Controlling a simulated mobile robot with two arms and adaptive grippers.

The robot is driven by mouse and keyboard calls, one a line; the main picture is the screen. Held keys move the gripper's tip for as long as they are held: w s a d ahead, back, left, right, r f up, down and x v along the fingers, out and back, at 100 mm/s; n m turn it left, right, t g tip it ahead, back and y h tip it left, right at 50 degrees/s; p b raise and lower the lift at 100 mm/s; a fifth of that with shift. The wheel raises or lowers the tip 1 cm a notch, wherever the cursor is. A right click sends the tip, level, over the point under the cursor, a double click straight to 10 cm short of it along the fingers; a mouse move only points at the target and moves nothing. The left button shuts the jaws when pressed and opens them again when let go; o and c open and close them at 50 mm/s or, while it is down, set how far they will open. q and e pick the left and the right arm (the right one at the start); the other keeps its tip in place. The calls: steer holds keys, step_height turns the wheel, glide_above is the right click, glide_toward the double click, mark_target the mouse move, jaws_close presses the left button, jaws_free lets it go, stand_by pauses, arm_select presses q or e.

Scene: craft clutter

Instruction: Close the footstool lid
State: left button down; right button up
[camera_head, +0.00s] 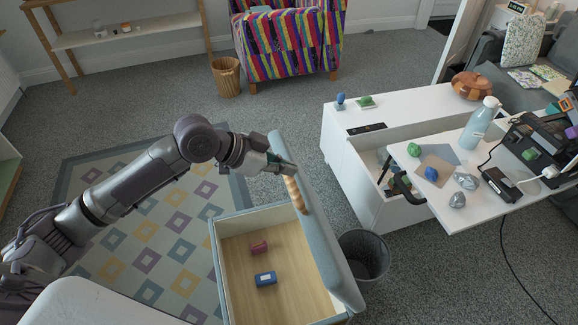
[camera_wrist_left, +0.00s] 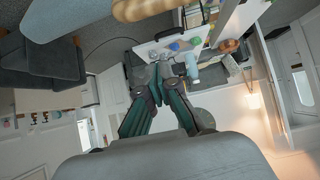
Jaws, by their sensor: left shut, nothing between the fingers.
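The footstool (camera_head: 215,254) is an open box with a pale wooden inside and a grey-blue rim. Its padded grey-blue lid (camera_head: 318,245) stands raised along the right side, tilted a little outward. A tan, ridged rod-like thing (camera_head: 296,195) lies along the lid's inner side just below the gripper. My right gripper is not in view.
A dark wastebasket (camera_head: 364,256) stands close to the right of the lid. A white cabinet (camera_head: 345,150) with an open compartment and a cluttered white tabletop (camera_head: 468,215) are further right. A patterned rug (camera_head: 130,262) lies left of the footstool under my left arm.

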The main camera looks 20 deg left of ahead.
mark_target(297, 188)
arm_select(q)
steer(key=x, duration=0.7)
steer(key=shift+w+d+f, duration=0.15)
steer(key=shift+w+d, duration=0.05)
steer(key=shift+s+a+f, duration=0.3)
steer(key=shift+a+f, duration=0.15)
steer(key=shift+f, duration=0.05)
steer(key=shift+s+a+f, duration=0.3)
steer(key=shift+a+f, duration=0.2)
steer(key=shift+f, duration=0.05)
steer(key=shift+s+a+f+p, duration=0.2)
steer(key=shift+s+a+p, duration=0.1)
steer(key=shift+a, duration=0.1)
steer(key=shift+w, duration=0.1)
steer(key=shift+f, duration=0.1)
